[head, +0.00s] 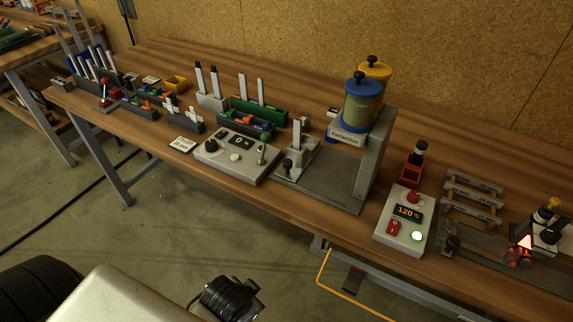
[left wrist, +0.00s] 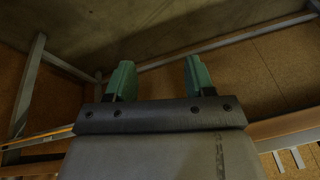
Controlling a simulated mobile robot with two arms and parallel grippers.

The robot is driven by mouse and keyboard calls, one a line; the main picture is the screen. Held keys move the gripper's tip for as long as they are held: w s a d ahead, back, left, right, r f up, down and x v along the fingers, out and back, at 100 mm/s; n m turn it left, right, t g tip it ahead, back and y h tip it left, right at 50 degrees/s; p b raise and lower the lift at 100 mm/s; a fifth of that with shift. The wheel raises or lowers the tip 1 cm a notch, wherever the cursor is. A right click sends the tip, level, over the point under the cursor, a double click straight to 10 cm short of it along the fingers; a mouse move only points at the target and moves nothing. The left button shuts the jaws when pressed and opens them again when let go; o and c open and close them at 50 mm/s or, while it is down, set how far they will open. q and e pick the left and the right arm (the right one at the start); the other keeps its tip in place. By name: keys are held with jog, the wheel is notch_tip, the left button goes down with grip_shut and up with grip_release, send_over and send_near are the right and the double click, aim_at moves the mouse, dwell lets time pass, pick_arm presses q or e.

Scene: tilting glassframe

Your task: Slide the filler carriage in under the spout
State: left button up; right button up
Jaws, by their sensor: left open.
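The filler carriage (head: 299,158) is a light grey block with a dark knob at its front and an upright pale piece in it. It stands at the left end of a flat grey base plate (head: 327,188). The filler stand (head: 371,165) rises at the plate's right end and carries a blue-lidded container (head: 361,103) and a yellow-lidded one (head: 376,75). The carriage is left of the area below these containers; the spout itself is not clearly visible. My left gripper (left wrist: 157,80) shows two green fingers, open and empty, away from the carriage. My right gripper is not in view.
A grey control box (head: 233,158) with a dial stands left of the carriage. A heater box (head: 406,219) reading 120 °C stands to the right of the stand. Racks with parts (head: 251,114) fill the left of the wooden bench. The front bench edge is mostly clear.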

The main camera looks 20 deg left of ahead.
pick_arm(q)
jog(key=w+a+r+m+t+y, duration=0.2)
jog(key=w+a+r+m+t, duration=0.15)
jog(key=r, duration=0.25)
jog(key=m+t+h, duration=0.1)
jog(key=m+t, duration=1)
jog(key=m, duration=1.8)
send_near(286, 167)
jog(key=shift+w+r+g, duration=0.25)
jog(key=shift+w+r, duration=0.1)
jog(key=shift+r, duration=0.05)
jog(key=shift+n, duration=0.25)
jog(key=w, duration=0.6)
jog(key=w+a, duration=0.1)
jog(key=w, duration=0.2)
jog(key=shift+w+f+p, duration=0.1)
jog(key=shift+w+p, duration=0.2)
jog(key=shift+w, duration=0.1)
jog(key=shift+d, duration=0.1)
grip_shut()
